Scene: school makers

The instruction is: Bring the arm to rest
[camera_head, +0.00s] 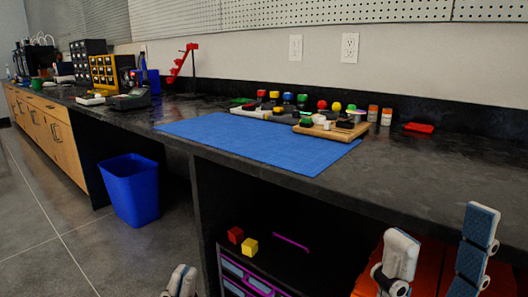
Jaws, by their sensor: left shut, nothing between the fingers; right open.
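My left gripper (181,281) shows only at the bottom edge, left of centre. Its fingertips are close together with nothing between them. My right gripper (438,244) is at the lower right, in front of the counter's open lower bay. Its two pale-and-blue finger pads are wide apart and the gap is empty. Both grippers are below the dark countertop (440,175) in the picture and look clear of it. Most of both arms is out of view.
A blue bin (131,190) stands on the floor. Red (236,235) and yellow (250,246) cubes rest on a purple drawer unit (250,279). Floor at left is open.

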